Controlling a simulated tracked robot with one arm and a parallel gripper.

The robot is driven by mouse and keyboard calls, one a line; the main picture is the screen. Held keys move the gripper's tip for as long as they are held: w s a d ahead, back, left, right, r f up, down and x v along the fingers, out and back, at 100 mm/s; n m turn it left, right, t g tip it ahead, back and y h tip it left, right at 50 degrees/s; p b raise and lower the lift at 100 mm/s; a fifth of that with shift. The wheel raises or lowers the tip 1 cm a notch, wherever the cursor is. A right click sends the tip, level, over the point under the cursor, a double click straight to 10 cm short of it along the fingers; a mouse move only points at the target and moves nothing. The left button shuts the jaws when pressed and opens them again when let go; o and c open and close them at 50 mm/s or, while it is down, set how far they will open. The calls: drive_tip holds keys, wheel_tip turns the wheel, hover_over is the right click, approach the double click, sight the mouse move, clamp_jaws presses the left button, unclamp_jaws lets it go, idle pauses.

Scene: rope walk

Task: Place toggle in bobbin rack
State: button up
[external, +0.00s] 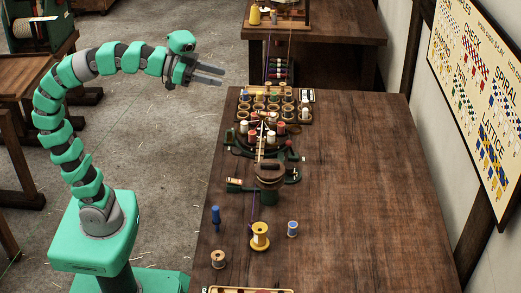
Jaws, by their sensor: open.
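My gripper (222,77) is open and empty. It is raised at the far left of the bench, with its fingers pointing right. A wooden rack with rows of round holders and bobbins (240,115), which looks like the bobbin rack, sits on the far part of the bench, to the right of and lower in the picture than my gripper. Several of its holders carry coloured bobbins. I cannot make out for sure which small thing is the toggle.
The bench (350,190) is clear on its right side. A braiding device (268,172) stands in front of the rack. Nearer are a blue peg-like piece (215,216), a yellow spool (260,236), a blue spool (292,229) and a brown spool (218,259). A second table (340,50) stands behind.

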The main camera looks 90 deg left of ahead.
drive_tip(key=shift+o, duration=0.6)
drive_tip(key=shift+s+d+r+n, duration=0.15)
drive_tip(key=shift+s+r, duration=0.15)
drive_tip(key=shift+r, duration=0.2)
drive_tip(key=shift+s+r+n, duration=0.15)
drive_tip(key=shift+s+r, duration=0.1)
drive_tip(key=shift+r, duration=0.2)
drive_tip(key=shift+f, duration=0.1)
drive_tip(key=m+g+h+p, duration=0.3)
drive_tip(key=m+g+p, duration=0.55)
drive_tip(key=g, duration=0.35)
hover_over(252, 225)
drive_tip(key=s+a, duration=0.4)
wheel_tip(252, 225, down, 35)
drive_tip(key=shift+m, duration=0.35)
drive_tip(key=b+x, duration=0.3)
drive_tip(key=x, duration=1)
drive_tip(key=shift+w+d+f, duration=0.1)
drive_tip(key=shift+d+f, duration=0.05)
drive_tip(key=shift+f, duration=0.2)
clamp_jaws()
